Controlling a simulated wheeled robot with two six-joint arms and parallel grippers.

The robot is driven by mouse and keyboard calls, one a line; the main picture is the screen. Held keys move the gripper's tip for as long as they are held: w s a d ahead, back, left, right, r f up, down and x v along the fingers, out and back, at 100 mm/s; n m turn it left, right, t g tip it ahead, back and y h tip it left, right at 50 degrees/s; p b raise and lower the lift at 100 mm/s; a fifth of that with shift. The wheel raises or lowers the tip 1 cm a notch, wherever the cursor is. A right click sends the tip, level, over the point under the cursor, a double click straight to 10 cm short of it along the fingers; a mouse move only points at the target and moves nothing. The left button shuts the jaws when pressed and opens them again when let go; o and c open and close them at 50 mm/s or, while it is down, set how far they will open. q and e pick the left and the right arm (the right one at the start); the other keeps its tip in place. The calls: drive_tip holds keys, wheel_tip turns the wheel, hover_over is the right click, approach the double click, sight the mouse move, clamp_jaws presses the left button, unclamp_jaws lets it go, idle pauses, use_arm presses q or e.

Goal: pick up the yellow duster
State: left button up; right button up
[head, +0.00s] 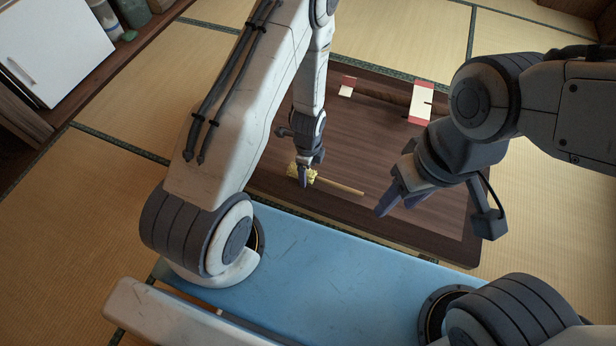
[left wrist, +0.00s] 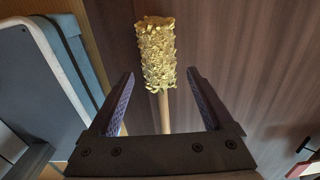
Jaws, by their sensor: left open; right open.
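The yellow duster (head: 309,175) lies on the dark wooden table (head: 385,160), its pale handle pointing right in the head view. In the left wrist view the duster's fluffy yellow head (left wrist: 156,55) is ahead of the fingers, and its handle runs back between them. My left gripper (head: 304,178) is over the duster's head end in the head view; its open fingers (left wrist: 160,100) stand on either side of the duster without visible contact. My right gripper (head: 395,198) is open and empty, to the right of the handle's end.
A red and cream object (head: 421,103) and a smaller red and cream piece (head: 347,87) are at the table's far side. A white cabinet (head: 55,45) stands at the upper left. Tatami floor (head: 75,210) surrounds the table.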

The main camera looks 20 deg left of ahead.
use_arm(q)
drive_tip(key=shift+f, duration=0.7)
clamp_jaws()
drive_tip(key=shift+r, duration=0.15)
wheel_tip(320, 180, up, 4)
drive_tip(key=shift+r+p, duration=0.15)
drive_tip(key=shift+p, duration=0.9)
drive_tip(key=s+d+r+p, duration=0.2)
drive_tip(key=d+r, duration=0.4)
drive_tip(key=d, duration=0.5)
drive_tip(key=shift+d+r+p, duration=0.2)
drive_tip(key=shift+r+p, duration=0.05)
drive_tip(key=shift+p, duration=0.3)
